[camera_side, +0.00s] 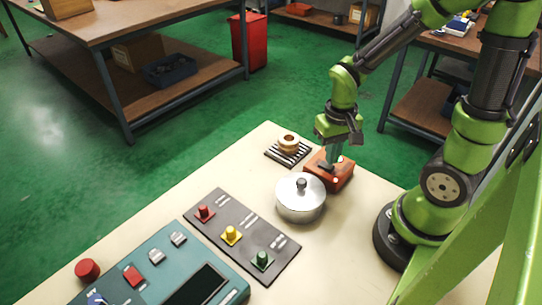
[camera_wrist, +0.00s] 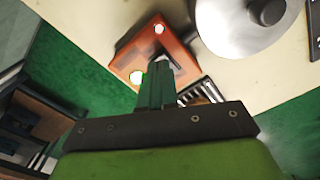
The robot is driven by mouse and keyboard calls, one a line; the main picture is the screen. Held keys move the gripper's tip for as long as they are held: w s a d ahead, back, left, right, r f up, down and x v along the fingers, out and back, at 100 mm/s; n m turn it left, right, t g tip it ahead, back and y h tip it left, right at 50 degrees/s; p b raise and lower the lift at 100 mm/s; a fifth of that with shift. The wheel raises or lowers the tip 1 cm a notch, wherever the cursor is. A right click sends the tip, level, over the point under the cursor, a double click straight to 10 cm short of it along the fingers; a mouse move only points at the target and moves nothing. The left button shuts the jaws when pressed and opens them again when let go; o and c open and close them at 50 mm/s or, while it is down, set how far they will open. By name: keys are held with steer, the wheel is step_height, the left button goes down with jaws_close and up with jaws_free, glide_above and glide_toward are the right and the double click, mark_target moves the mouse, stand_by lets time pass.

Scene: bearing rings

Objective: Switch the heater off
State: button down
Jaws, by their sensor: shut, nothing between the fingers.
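An orange-brown box (camera_side: 343,177) stands on the table behind the lidded pot; it looks like the heater's switch box, though no label is readable. In the wrist view the box (camera_wrist: 128,61) shows a dark patch on top and pale round spots near two ends. My gripper (camera_side: 332,160) points down at the top of the box, its fingers shut and empty. In the wrist view the fingertips (camera_wrist: 159,68) overlap the box's dark switch area and hide part of it. I cannot tell whether they touch it or which way the switch sits.
A silver pot (camera_side: 300,204) with a black knob stands close in front of the box. A brass ring (camera_side: 288,140) sits on a striped rack (camera_side: 272,154) to the left. A grey panel (camera_side: 212,218) with coloured knobs and a teal console (camera_side: 222,267) lie nearer.

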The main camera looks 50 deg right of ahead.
steer(key=shift+f, duration=0.9)
stand_by(0.3)
steer(key=shift+r, duration=3.55)
steer(key=a+r+n+t+y, duration=0.2)
steer(key=a+r+t, duration=0.5)
steer(key=r, duration=0.5)
steer(key=shift+s+r, duration=0.2)
steer(key=shift+r, duration=0.15)
